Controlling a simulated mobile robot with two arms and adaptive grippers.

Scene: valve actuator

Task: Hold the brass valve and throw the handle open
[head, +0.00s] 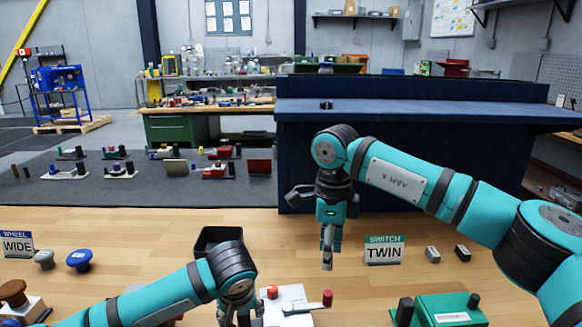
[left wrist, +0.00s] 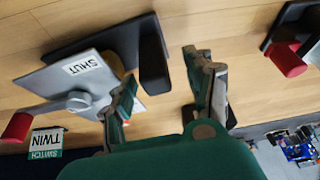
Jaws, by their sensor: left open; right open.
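The valve is a light grey plate (head: 288,295) on the wooden table, at bottom centre of the head view. The left wrist view shows the plate (left wrist: 60,82) with a SHUT label, a round grey hub (left wrist: 79,101), the red grip (left wrist: 17,127) and a black post (left wrist: 153,65). My left gripper (left wrist: 165,85) is open beside the plate, and the black post shows between its fingers in the picture. Contact cannot be told. My right gripper (head: 327,262) is open and empty above the table, behind the valve.
A black bin (head: 215,238) stands behind the left arm. A TWIN sign (head: 384,250) and small grey switches (head: 433,255) stand right. A green box (head: 448,310) is at front right; blue and grey knobs (head: 79,260) are left.

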